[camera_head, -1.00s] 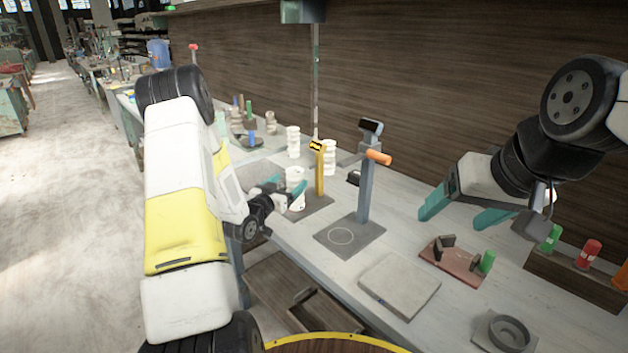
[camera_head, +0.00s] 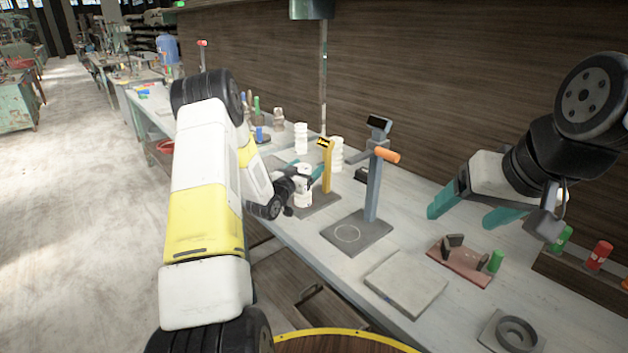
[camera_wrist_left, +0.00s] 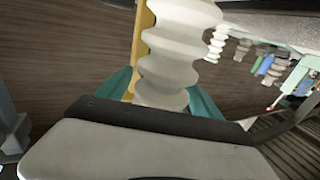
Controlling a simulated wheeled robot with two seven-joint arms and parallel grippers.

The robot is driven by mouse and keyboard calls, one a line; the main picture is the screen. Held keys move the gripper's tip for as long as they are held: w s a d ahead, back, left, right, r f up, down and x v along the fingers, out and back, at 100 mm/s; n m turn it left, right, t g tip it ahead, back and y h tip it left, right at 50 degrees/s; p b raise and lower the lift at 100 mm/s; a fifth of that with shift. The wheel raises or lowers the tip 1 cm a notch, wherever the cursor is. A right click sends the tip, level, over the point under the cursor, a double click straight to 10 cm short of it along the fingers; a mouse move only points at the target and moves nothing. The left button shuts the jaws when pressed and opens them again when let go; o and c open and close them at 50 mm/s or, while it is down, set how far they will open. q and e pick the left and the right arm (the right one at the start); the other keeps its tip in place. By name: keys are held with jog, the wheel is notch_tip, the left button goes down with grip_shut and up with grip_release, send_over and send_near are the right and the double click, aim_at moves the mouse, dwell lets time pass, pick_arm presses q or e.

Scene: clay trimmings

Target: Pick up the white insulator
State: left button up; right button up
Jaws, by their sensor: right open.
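A white ribbed insulator (camera_head: 304,192) stands upright beside the yellow post stand (camera_head: 326,170) on the bench. My left gripper (camera_head: 303,176) is at this insulator, with a teal finger showing beside it. In the left wrist view the insulator (camera_wrist_left: 175,55) rises between the two teal fingers, close to both; I cannot tell whether they press on it. Its lower end is hidden by the gripper body. Two more white insulators, one at the back (camera_head: 301,138) and one behind the yellow post (camera_head: 337,152), stand apart. My right gripper (camera_head: 462,216) is open and empty above the bench.
A grey stand with an orange handle (camera_head: 372,180) is right of the yellow post. A grey slab (camera_head: 405,283), a reddish plate fixture (camera_head: 460,265) and a round-cupped block (camera_head: 510,333) lie nearer the front right. A wooden wall (camera_head: 430,90) bounds the back.

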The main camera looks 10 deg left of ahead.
pick_arm(q)
grip_shut()
jog(key=shift+r, duration=0.1)
